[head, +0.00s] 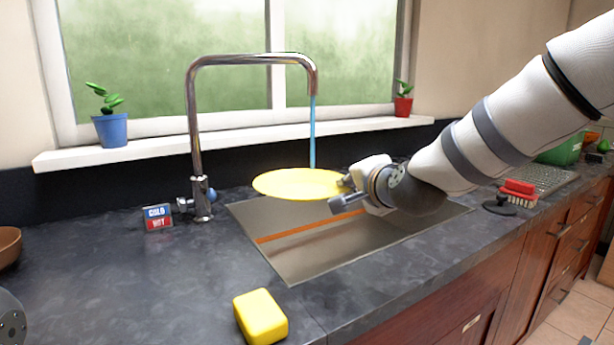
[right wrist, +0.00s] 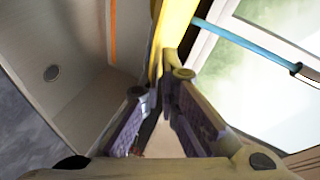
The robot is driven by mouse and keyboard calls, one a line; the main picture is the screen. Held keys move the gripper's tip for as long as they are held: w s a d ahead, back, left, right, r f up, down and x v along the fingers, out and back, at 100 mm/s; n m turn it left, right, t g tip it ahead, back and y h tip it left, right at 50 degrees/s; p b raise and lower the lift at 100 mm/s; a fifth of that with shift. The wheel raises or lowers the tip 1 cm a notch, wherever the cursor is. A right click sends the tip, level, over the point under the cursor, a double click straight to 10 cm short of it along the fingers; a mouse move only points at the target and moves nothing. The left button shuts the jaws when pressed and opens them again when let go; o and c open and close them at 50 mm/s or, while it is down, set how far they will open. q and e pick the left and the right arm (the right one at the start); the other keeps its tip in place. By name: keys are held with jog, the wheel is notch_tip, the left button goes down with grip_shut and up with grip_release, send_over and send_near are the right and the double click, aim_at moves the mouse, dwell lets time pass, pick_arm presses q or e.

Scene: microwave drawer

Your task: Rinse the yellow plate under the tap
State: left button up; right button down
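The yellow plate (head: 295,183) is held roughly level above the sink (head: 330,240), below the tap (head: 195,120). Blue water (head: 312,130) runs from the spout down to the plate's far edge; whether it lands on the plate or passes just behind is unclear. My right gripper (head: 341,192) is at the plate's right edge. In the right wrist view the plate (right wrist: 172,40) shows nearly edge-on at the fingertips (right wrist: 158,86), and the fingers are closed on its rim.
A yellow sponge (head: 261,316) lies on the counter in front of the sink. A cold/hot sign (head: 158,217) stands left of the tap base. A red brush (head: 518,190) and a green container (head: 562,150) are at the right. The counter's left middle is clear.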

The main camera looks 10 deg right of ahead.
dwell(0.3)
jog(key=s+a+r, duration=0.2)
jog(key=s+r, duration=0.2)
jog(key=shift+s, duration=0.3)
jog(key=shift+a, duration=0.1)
